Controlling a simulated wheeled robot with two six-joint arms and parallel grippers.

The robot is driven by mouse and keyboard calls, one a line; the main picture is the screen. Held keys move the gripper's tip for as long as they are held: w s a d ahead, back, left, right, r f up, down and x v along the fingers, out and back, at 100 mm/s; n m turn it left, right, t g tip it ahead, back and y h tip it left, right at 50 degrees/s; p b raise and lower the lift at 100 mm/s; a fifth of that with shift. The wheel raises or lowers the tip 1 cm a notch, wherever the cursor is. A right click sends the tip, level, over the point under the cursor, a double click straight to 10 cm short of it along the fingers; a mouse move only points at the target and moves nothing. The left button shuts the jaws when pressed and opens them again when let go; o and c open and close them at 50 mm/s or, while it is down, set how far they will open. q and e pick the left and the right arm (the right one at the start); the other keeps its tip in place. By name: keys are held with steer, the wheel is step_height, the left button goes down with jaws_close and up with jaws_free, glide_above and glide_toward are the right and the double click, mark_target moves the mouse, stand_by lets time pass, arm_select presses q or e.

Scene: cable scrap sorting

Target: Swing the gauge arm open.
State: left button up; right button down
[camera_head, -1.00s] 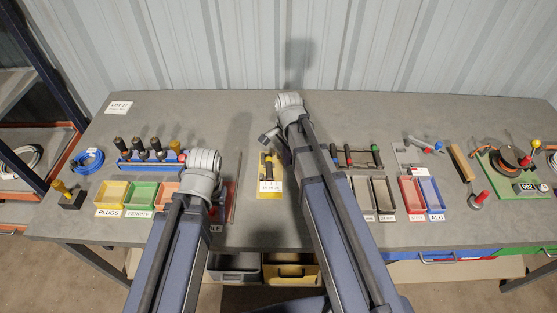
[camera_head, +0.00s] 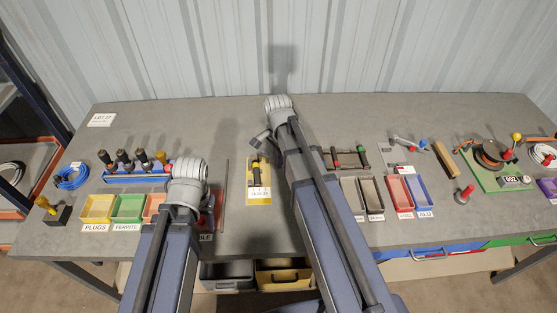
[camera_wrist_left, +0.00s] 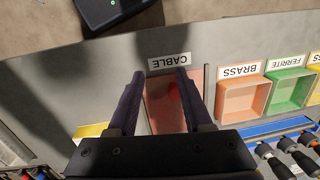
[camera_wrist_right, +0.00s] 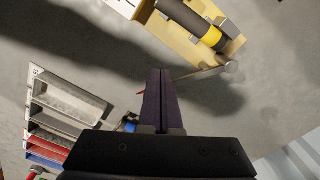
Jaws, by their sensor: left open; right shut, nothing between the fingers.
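A yellow gauge block (camera_head: 253,193) with a number label lies on the bench left of my right arm. In the right wrist view its yellow base (camera_wrist_right: 188,62) carries a dark cylinder (camera_wrist_right: 185,19) with a yellow band. A thin metal rod (camera_wrist_right: 203,72) with a round grey end, seemingly the gauge arm, lies beside it. A small reddish tip shows left of my fingers. My right gripper (camera_wrist_right: 160,73) is shut and empty, overlapping the rod's line; I cannot tell whether they touch. My left gripper (camera_wrist_left: 160,74) is open and empty above the red CABLE tray (camera_wrist_left: 164,103).
PLUGS (camera_head: 97,222) and FERRITE (camera_head: 127,221) bins stand left, before a blue tool rack (camera_head: 120,178). Red and blue bins (camera_head: 424,207) stand right of my right arm. A green board with a reel (camera_head: 490,178) is far right. Bare bench lies behind the gauge block.

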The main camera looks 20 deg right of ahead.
steer(key=shift+s+a, duration=0.25)
steer(key=shift+a, duration=0.1)
arm_select(q)
steer(key=shift+r, duration=0.15)
arm_select(e)
steer(key=shift+r, duration=0.1)
arm_select(q)
step_height(320, 180, up, 6)
steer(key=p, duration=0.6)
arm_select(e)
step_height(320, 180, up, 6)
steer(key=shift+f, duration=0.1)
